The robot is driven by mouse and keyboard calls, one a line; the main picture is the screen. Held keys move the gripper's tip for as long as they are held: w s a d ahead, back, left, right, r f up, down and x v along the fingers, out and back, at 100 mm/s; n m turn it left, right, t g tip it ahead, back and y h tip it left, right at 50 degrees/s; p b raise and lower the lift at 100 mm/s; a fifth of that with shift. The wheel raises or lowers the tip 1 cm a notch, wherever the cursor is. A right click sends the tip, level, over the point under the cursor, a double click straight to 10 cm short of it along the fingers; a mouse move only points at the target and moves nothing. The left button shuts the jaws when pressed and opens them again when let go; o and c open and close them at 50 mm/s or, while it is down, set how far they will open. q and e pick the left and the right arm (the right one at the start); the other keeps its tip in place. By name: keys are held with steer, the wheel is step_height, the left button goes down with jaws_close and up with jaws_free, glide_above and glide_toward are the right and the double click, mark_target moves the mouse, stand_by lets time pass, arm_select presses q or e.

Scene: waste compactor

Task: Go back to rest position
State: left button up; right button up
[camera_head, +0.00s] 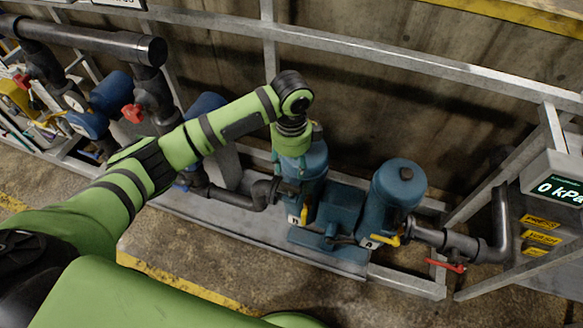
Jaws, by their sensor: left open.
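My left arm reaches in from the left, its wrist bent downward over a blue cylindrical vessel (308,172). My left gripper (296,143) is at the top of this vessel, pointing down, and open. Its fingertips are mostly hidden by the wrist, so I cannot tell if they touch the vessel. A second blue vessel (397,190) stands to the right, apart from the gripper. My right gripper is not in view.
Metal rails (400,68) run behind the vessels. Pipes with red valve handles (133,113) stand at the left. A red lever (447,266) is low at the right, below a display reading 0 kPa (560,188). Floor in front is clear.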

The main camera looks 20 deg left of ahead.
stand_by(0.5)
arm_select(q)
steer(key=s+d+f+n+t+h, duration=0.1)
steer(key=s+d+f+n+h, duration=0.15)
steer(key=s, duration=0.35)
steer(key=s+d+f+n+t+h, duration=0.1)
steer(key=s+d+f+n, duration=0.25)
steer(key=s, duration=0.25)
steer(key=s+a+n+t+y, duration=0.2)
steer(key=s+a+n+y, duration=0.1)
steer(key=s+a+n, duration=0.8)
step_height(320, 180, down, 25)
steer(key=s+m+g+b, duration=0.1)
steer(key=s+g+b, duration=0.1)
steer(key=b, duration=0.1)
steer(key=s+a+f+b, duration=0.1)
steer(key=s+f, duration=0.6)
steer(key=f, duration=0.1)
steer(key=s+a+f+g, duration=0.1)
steer(key=s+a+f, duration=0.1)
steer(key=s+f, duration=0.6)
steer(key=shift+s+a+b, duration=0.15)
steer(key=shift+a+b, duration=0.1)
steer(key=shift+b, duration=0.1)
